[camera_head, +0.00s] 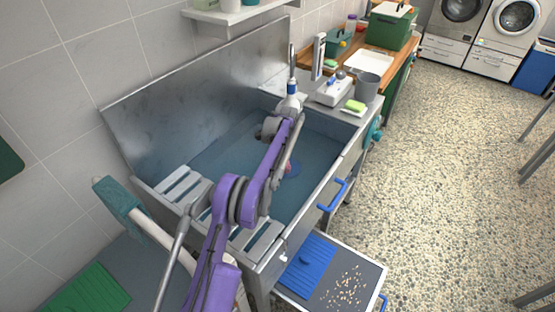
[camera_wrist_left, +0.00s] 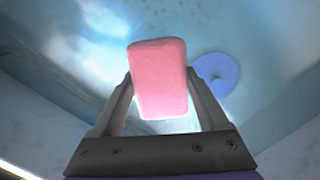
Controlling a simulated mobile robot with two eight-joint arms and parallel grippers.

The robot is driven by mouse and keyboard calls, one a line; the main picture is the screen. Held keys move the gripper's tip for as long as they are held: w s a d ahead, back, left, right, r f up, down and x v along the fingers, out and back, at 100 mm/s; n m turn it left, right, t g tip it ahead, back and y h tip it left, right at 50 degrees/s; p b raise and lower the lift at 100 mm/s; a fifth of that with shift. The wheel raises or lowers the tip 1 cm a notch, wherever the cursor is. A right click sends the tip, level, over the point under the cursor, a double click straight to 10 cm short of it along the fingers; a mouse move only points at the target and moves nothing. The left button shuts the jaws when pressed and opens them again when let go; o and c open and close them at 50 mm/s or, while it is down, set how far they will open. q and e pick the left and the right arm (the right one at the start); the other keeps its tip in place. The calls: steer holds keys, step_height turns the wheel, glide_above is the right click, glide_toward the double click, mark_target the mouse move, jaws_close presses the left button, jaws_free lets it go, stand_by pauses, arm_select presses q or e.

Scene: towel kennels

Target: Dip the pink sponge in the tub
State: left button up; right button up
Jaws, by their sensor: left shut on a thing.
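The pink sponge (camera_wrist_left: 158,80) is held upright between the two fingers of my left gripper (camera_wrist_left: 159,90) in the left wrist view. The gripper is shut on it. Behind the sponge is the blue-grey inside of the tub, with a round violet-blue disc (camera_wrist_left: 216,74) to its right. In the head view my purple left arm reaches over the metal tub (camera_head: 222,160), which has a bluish floor or water. The arm mostly hides the gripper and sponge there. I cannot tell whether the sponge touches water. My right gripper is not in view.
Slatted grey racks (camera_head: 182,186) lie across the tub's near end. A ledge at the far end holds a bottle (camera_head: 291,100), a white device (camera_head: 333,91), a grey cup (camera_head: 367,87) and a green-yellow sponge (camera_head: 355,106). A blue handle (camera_head: 334,196) juts from the right side.

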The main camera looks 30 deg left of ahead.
arm_select(q)
step_height(320, 180, down, 7)
steer(key=b, duration=0.2)
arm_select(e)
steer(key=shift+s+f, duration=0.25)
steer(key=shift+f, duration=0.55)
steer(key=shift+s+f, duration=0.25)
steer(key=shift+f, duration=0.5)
arm_select(q)
steer(key=shift+r, duration=0.1)
steer(key=shift+r+p, duration=2.05)
steer(key=shift+r, duration=4.4)
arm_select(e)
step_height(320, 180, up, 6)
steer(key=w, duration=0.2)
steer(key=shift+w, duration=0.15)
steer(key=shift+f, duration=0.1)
arm_select(q)
steer(key=shift+r, duration=0.1)
step_height(320, 180, up, 6)
steer(key=shift+w+f+p, duration=0.1)
steer(key=shift+p, duration=0.75)
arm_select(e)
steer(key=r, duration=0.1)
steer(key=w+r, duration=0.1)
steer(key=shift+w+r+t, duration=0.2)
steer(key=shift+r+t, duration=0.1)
